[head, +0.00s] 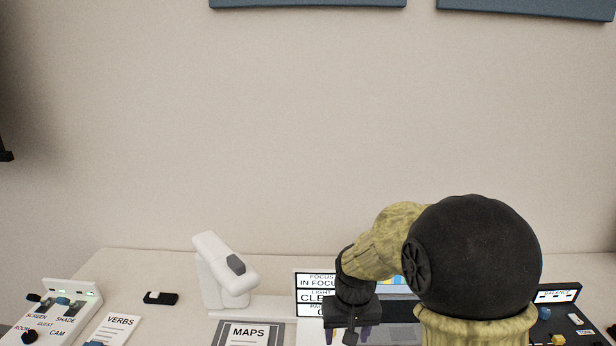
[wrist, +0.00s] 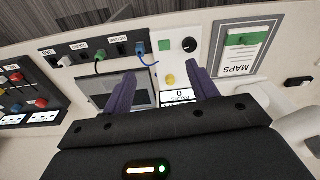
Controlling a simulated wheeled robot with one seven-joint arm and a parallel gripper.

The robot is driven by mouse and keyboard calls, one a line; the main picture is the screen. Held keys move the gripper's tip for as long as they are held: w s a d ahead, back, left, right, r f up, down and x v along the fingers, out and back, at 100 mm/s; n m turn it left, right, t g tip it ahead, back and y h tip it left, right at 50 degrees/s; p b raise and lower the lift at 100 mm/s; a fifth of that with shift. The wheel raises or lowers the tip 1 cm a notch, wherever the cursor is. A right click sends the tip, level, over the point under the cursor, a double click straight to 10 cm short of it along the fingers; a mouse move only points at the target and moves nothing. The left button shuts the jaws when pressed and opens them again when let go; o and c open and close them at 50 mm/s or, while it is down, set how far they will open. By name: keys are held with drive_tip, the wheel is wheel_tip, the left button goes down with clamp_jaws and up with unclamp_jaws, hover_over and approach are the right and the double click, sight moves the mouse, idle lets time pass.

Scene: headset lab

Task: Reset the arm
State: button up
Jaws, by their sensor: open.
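My gripper (wrist: 159,92) shows in the wrist view with two purple fingers spread apart and nothing between them. In the head view, my gripper (head: 346,333) is low in the middle, over the desk, with its purple fingertips partly cut off by the lower edge. My dark round joint and yellowish arm links stand in front of the right part of the desk and hide some of it.
A white angled device (head: 222,272) stands left of my gripper, near a MAPS card (head: 248,334). A sign (head: 314,294) stands behind my gripper. A control panel (head: 50,318), a VERBS card (head: 112,329) and a small black item (head: 161,298) lie left. A BALANCE panel (head: 556,295) is right.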

drive_tip(key=s+d+r, duration=0.1)
drive_tip(key=s+d, duration=0.2)
drive_tip(key=s, duration=0.3)
drive_tip(key=s+d+t+p, duration=0.1)
drive_tip(key=s+d, duration=0.2)
drive_tip(key=s, duration=0.3)
drive_tip(key=shift+d+r+m, duration=0.4)
idle(0.7)
